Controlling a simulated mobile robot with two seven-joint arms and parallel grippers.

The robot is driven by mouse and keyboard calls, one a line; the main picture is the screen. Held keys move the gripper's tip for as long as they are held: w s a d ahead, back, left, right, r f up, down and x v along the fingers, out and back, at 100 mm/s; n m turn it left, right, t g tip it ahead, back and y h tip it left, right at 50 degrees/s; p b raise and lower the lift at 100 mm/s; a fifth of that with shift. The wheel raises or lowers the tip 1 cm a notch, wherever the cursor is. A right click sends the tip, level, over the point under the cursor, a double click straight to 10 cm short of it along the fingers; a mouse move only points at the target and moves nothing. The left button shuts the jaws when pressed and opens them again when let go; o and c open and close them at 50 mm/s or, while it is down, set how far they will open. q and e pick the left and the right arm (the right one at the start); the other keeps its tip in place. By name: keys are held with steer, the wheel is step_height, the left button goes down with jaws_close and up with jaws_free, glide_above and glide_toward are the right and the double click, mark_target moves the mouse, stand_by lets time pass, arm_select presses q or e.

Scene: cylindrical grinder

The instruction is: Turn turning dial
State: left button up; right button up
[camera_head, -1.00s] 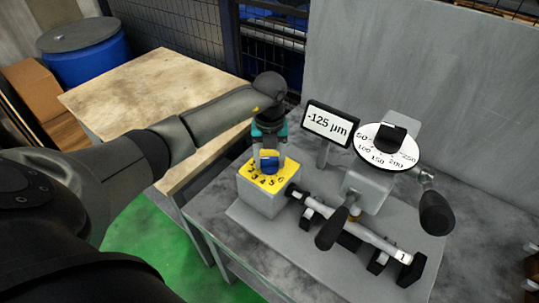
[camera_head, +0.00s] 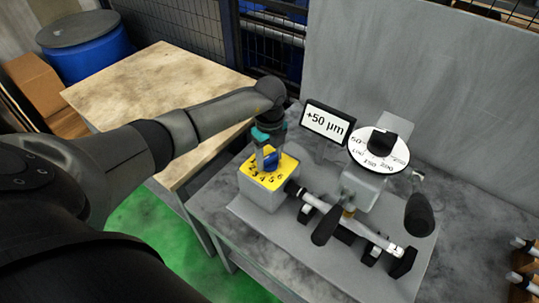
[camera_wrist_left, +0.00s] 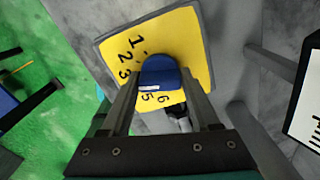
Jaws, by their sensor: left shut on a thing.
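The turning dial is a blue knob (camera_head: 271,160) on a yellow numbered plate (camera_head: 255,166) atop a grey block. In the left wrist view the blue knob (camera_wrist_left: 160,74) sits between my fingers, with black numbers around it on the yellow plate (camera_wrist_left: 118,47). My left gripper (camera_head: 269,158) points down from above and is shut on the knob; the wrist view shows its fingers (camera_wrist_left: 160,92) on both sides of it. Part of the number ring is hidden by the fingers. My right gripper is not in view.
A display (camera_head: 327,122) reads +50 µm. A white round scale (camera_head: 379,160) with a black knob stands right of it. A wooden table (camera_head: 150,90) is at the left.

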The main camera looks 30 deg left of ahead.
mark_target(269, 156)
arm_select(q)
steer(key=shift+w, duration=0.1)
stand_by(0.3)
steer(key=o, duration=1.3)
step_height(269, 156, up, 15)
steer(key=shift+r, duration=0.15)
